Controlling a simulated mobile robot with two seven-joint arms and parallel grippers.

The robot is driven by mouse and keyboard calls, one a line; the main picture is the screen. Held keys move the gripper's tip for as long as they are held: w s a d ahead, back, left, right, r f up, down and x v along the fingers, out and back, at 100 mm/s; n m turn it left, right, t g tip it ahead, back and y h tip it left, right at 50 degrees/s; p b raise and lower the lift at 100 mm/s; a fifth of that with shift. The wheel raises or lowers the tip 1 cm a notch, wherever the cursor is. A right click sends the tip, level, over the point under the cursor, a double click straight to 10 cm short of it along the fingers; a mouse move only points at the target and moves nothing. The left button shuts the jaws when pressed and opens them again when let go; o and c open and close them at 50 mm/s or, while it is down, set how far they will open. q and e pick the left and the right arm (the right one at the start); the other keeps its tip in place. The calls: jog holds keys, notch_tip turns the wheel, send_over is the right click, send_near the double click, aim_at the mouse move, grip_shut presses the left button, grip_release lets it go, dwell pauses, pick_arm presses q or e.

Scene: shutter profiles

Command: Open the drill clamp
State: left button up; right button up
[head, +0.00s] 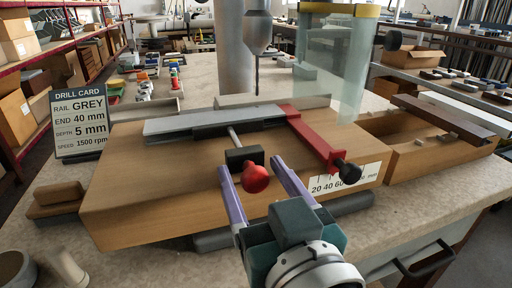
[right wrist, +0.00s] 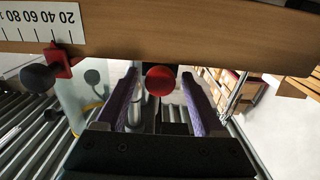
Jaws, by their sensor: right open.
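The drill clamp has a red ball knob (head: 255,179) on a black block (head: 243,158), with a thin metal rod (head: 234,137) running back toward a grey rail (head: 190,122) on the wooden drill bed (head: 150,180). My right gripper (head: 249,166) is open, its two purple fingers on either side of the knob. In the right wrist view the red knob (right wrist: 159,80) shows between the spread fingers (right wrist: 159,74), with a visible gap to each. Whether the rod's end presses on the rail is too small to tell. My left gripper is not in view.
A red stop arm (head: 315,140) with a black knob (head: 348,172) crosses the bed to the right, near a scale label (head: 345,180). The drill chuck (head: 258,35) hangs above, beside a clear guard (head: 335,70). A drill card (head: 80,122) stands left. A wooden tray (head: 420,155) stands right.

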grip_shut()
dwell(0.6)
dwell(0.9)
